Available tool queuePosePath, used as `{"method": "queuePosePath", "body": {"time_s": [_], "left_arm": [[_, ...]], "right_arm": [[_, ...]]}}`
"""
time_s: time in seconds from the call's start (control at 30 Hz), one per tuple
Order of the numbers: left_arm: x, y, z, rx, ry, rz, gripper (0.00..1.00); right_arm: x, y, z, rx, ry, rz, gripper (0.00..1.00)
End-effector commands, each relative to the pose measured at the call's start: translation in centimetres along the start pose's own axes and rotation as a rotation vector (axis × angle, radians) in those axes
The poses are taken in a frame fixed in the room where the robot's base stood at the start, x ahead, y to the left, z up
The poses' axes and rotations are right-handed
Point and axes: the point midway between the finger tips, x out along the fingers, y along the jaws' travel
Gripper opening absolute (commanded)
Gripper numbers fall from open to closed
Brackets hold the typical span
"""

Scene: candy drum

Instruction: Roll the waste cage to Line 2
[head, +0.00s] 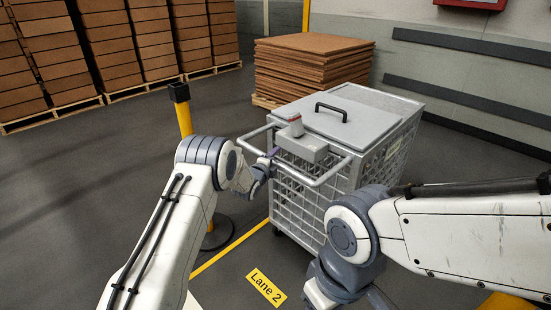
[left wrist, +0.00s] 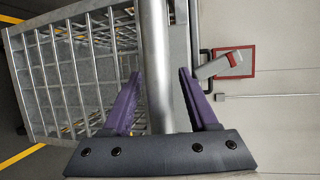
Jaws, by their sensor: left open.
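The waste cage (head: 395,158) is a grey wire-mesh cart on castors with a flat lid and a black lid handle. Its tubular push handle (head: 328,177) sticks out toward me. A grey box with a red-topped lever (head: 304,148) sits at the handle. My left gripper (head: 271,157) is at the handle's near left part. In the left wrist view its purple fingers (left wrist: 159,75) are open, with the bar (left wrist: 157,60) passing between them; neither finger clearly presses on it. My right arm bends down at the lower right, and its gripper is outside the frame.
A yellow post (head: 184,118) stands left of the handle. Stacked brown sheets (head: 310,65) and a railed wall (head: 470,95) are behind. Floor at left is clear.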

Motion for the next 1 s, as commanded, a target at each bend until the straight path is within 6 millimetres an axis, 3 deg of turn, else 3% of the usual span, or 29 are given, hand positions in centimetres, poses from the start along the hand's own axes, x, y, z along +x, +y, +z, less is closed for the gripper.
{"method": "queuePosePath", "body": {"time_s": [0.37,0.4,0.53,0.57,1.0], "left_arm": [[0.54,-0.01,-0.01,0.0,0.0,0.001,0.59],[0.53,0.0,-0.01,0.0,0.0,0.001,0.56],[0.52,0.0,0.0,0.0,0.0,0.001,0.06],[0.52,0.0,0.01,0.0,0.0,0.001,0.0],[0.5,0.03,0.05,-0.001,-0.001,0.001,0.0]], "right_arm": [[0.02,0.0,0.0,0.0,0.0,0.0,0.5],[0.02,0.0,0.0,0.0,0.0,0.0,0.5],[0.02,0.0,0.0,0.0,0.0,0.0,0.5],[0.02,0.0,0.0,0.0,0.0,0.0,0.5],[0.02,0.0,0.0,0.0,0.0,0.0,0.5]]}}
